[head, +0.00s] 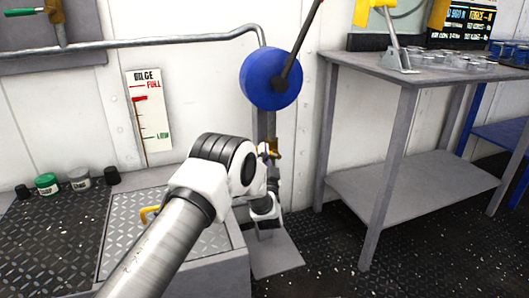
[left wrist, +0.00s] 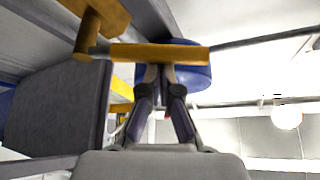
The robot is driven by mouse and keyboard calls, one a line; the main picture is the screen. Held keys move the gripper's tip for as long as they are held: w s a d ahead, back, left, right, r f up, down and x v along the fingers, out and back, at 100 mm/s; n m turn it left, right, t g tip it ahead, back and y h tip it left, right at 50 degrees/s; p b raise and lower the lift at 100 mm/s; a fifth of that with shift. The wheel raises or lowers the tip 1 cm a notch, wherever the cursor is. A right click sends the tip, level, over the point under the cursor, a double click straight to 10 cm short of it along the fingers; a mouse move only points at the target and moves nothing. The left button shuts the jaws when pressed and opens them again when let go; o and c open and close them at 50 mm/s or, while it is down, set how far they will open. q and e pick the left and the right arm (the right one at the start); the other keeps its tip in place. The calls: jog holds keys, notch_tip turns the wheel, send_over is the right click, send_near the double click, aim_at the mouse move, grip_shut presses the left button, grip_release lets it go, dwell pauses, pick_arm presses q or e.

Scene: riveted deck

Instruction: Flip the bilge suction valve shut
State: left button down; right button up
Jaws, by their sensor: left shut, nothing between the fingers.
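My left gripper (head: 265,153) points up beneath the blue round drum, mostly hidden behind my own wrist in the head view. In the left wrist view its fingers (left wrist: 164,75) are together with nothing between them. A brass valve (head: 274,147) on the upright pipe shows only in part beside the fingertips. In the left wrist view a flat brass bar (left wrist: 160,53) runs across at the fingertips, beside a brass body (left wrist: 97,22); I cannot tell whether they touch. Another brass valve (head: 56,12) with a green handle (head: 20,12) sits at the upper left. My right gripper is out of view.
The blue drum (head: 270,80) with a dark lever hangs above my gripper. A grey metal table (head: 352,70) stands to the right. A bilge gauge (head: 148,112) is on the wall. Small jars (head: 78,180) stand at the left. The floor before the table is clear.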

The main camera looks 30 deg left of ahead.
pick_arm(q)
jog(key=f, duration=0.1)
jog(key=f+n+y, duration=0.1)
jog(key=s+a+f+n, duration=0.1)
jog(key=shift+g+p, duration=0.35)
jog(key=shift+g, duration=0.05)
jog(key=shift+f, duration=0.25)
dwell(0.4)
notch_tip(320, 180, up, 5)
jog(key=d+p, duration=0.1)
jog(key=p, duration=0.3)
jog(key=w+f+p+v, duration=0.1)
jog(key=p+v, duration=0.1)
jog(key=v, duration=0.8)
jog(key=shift+d+y, duration=0.3)
jog(key=shift+d, duration=0.2)
